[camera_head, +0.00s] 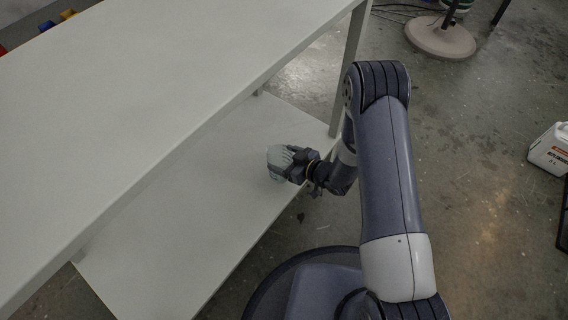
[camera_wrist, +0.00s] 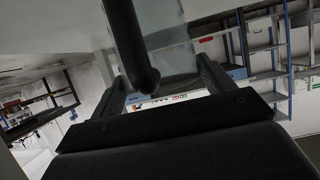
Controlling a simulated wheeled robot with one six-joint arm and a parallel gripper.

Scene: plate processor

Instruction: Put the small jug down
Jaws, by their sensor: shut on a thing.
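The small jug (camera_head: 276,158) is a pale grey-green shape over the lower shelf (camera_head: 190,215) of the white table. My gripper (camera_head: 289,161) reaches in from the right and is shut on it. In the wrist view the jug (camera_wrist: 173,47) is clear and see-through and stands between my two fingers, running off the top edge. A dark, rounded bar (camera_wrist: 137,55) lies in front of it, perhaps its handle. I cannot tell whether the jug's base touches the shelf.
The table's upper top (camera_head: 160,90) overhangs the lower shelf on the left. A table leg (camera_head: 351,65) stands just behind my arm. The lower shelf around the jug looks bare. A white canister (camera_head: 549,150) is on the floor at right, and a round stand base (camera_head: 440,38) is behind.

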